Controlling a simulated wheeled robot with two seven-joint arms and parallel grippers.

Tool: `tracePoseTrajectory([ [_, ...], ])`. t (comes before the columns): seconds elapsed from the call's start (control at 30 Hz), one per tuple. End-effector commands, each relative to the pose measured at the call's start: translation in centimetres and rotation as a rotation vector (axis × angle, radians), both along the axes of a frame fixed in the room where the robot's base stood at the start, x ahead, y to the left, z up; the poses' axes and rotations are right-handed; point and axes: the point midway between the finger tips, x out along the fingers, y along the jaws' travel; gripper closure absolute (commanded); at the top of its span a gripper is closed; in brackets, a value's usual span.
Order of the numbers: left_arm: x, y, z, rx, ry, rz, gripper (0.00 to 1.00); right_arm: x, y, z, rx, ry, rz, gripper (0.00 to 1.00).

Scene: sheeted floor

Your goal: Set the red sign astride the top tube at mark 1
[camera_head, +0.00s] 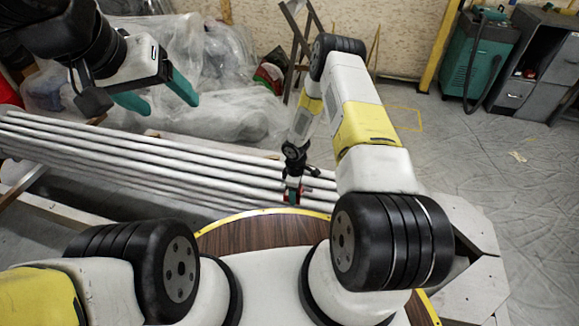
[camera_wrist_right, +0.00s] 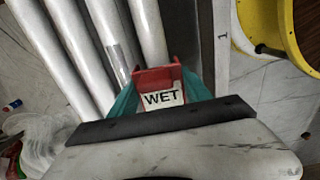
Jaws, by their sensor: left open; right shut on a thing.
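The red sign (camera_wrist_right: 155,76) with a white "WET" label is between the teal fingers of my right gripper (camera_wrist_right: 161,92), which is shut on it. In the right wrist view a pale tube (camera_wrist_right: 148,32) runs up to the sign's far edge; I cannot tell whether they touch. Mark 1 (camera_wrist_right: 223,36) is on a grey strip right of the tubes. My left gripper (camera_head: 158,97) is open and empty above the tubes' left part.
Several long tubes lie side by side on a rack. Plastic-wrapped bundles (camera_head: 215,110) lie behind them. A yellow-rimmed round part (camera_wrist_right: 285,40) is at upper right in the wrist view.

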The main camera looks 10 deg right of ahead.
Motion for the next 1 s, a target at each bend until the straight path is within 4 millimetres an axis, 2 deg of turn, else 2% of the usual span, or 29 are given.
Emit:
tracePoseTrajectory([
  [0.53,0.0,0.0,0.0,0.0,0.0,0.0,0.28,0.0,0.0,-1.7,0.0,0.0,0.001,0.89],
  [0.83,0.0,0.0,0.0,0.0,0.0,0.0,0.28,0.1,0.0,-1.5,0.001,-0.001,0.0,0.89],
  [1.0,0.0,0.0,0.0,0.0,0.0,0.0,0.28,0.1,0.0,-0.6,0.0,-0.002,0.001,0.89],
])
